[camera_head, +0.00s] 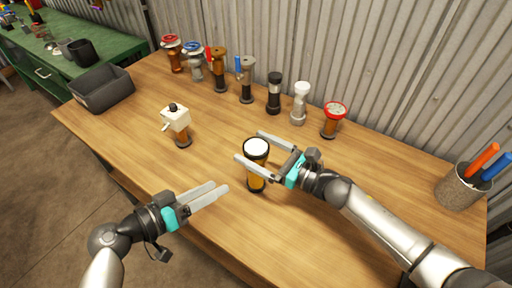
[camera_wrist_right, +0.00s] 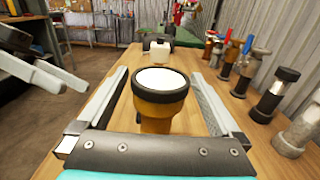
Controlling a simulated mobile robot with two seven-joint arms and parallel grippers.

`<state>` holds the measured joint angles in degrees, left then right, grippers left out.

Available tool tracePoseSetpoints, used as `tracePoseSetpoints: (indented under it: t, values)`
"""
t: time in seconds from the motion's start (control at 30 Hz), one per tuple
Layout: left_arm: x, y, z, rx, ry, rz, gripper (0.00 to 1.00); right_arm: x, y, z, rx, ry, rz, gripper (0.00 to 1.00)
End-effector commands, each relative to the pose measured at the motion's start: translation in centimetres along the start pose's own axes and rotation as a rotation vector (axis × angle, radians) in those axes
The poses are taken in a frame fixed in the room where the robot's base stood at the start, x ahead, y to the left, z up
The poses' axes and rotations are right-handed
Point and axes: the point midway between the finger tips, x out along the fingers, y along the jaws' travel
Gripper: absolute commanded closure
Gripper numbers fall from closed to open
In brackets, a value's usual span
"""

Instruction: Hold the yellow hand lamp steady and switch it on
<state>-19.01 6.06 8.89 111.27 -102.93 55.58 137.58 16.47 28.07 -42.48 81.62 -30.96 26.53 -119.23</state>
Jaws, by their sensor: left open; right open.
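The yellow hand lamp (camera_head: 257,182) stands upright on the wooden table, with a black rim and a white lens facing up. In the right wrist view the lamp (camera_wrist_right: 158,108) stands between the two fingers. My right gripper (camera_head: 256,146) is open, with one finger on each side of the lamp's upper part; I cannot tell whether they touch it. My left gripper (camera_head: 221,188) is open and empty, to the left of the lamp near the table's front edge. The lamp's switch does not show clearly in either view.
A white-topped fitting (camera_head: 176,118) stands left of the lamp. Several valves and fittings line the back by the corrugated wall, including a red-topped one (camera_head: 333,118). A dark bin (camera_head: 103,92) is at the left, and a pen cup (camera_head: 460,187) at the right. The front middle is clear.

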Motion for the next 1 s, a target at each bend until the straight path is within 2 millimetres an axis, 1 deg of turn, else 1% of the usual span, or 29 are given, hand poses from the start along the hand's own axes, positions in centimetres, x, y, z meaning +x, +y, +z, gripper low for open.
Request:
tracePoseSetpoints:
  t: [0.27, 0.3, 1.0]
  values:
    - [0.00, 0.00, 0.00, 0.000, 0.000, 0.000, 0.50, 0.20, 0.01, -0.02, 0.001, 0.000, 0.000, 0.00]
    - [0.00, 0.00, 0.00, 0.000, 0.000, 0.000, 0.50, 0.19, 0.01, -0.02, 0.001, 0.000, 0.000, 0.01]
    - [0.00, 0.00, 0.00, 0.000, 0.000, 0.000, 0.50, 0.14, 0.00, -0.02, 0.001, 0.000, 0.000, 0.80]
